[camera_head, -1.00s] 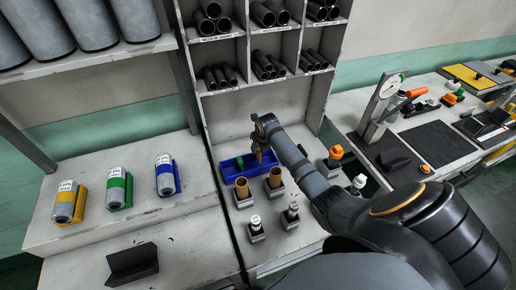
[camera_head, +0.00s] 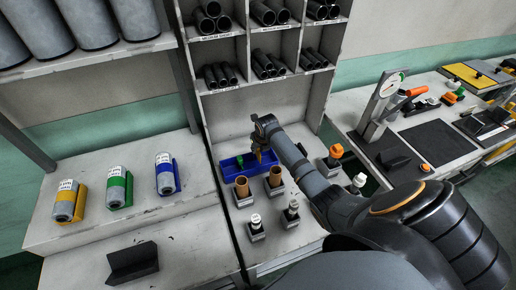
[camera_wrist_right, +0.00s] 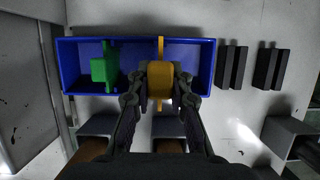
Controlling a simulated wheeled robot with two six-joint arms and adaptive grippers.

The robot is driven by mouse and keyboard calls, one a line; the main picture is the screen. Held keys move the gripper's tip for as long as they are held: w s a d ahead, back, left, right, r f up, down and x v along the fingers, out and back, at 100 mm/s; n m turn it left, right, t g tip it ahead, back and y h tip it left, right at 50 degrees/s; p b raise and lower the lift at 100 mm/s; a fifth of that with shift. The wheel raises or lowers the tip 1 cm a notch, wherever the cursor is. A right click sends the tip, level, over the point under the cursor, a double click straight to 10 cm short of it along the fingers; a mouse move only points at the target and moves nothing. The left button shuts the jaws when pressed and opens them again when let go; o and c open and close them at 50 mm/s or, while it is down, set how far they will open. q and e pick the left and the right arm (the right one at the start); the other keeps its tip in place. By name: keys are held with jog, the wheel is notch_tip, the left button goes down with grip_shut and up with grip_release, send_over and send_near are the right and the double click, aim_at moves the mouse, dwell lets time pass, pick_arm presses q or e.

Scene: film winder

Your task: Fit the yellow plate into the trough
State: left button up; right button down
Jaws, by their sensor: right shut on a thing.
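The yellow plate (camera_wrist_right: 160,76) is between the fingers of my right gripper (camera_wrist_right: 160,88) in the right wrist view, and the gripper is shut on it. It is over the blue trough (camera_wrist_right: 80,50), right of the trough's middle, and crosses it from wall to wall. I cannot tell whether it touches the trough's floor. A green plate with a block (camera_wrist_right: 106,68) stands in the trough to the left. In the head view my right gripper (camera_head: 260,152) reaches down at the trough (camera_head: 228,166), and only a little of the yellow plate shows. My left gripper is not in view.
Two brown cylinders (camera_head: 242,187) (camera_head: 275,177) stand in holders close in front of the trough. Small bottles (camera_head: 256,223) stand nearer. Two dark blocks (camera_wrist_right: 232,66) (camera_wrist_right: 268,68) lie right of the trough. Shelves with black tubes (camera_head: 264,66) rise behind.

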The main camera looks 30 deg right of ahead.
aim_at(258, 157)
jog(key=shift+f+b, duration=0.7)
jog(key=shift+f, duration=0.4)
dwell(0.7)
dwell(0.9)
jog(key=shift+f+b, duration=1.2)
jog(key=shift+f, duration=0.8)
dwell(0.9)
jog(key=c, duration=1.2)
grip_release()
jog(key=shift+o, duration=0.2)
jog(key=shift+r, duration=0.1)
jog(key=v, duration=1.1)
jog(key=shift+s+r, duration=0.3)
jog(key=shift+r, duration=0.05)
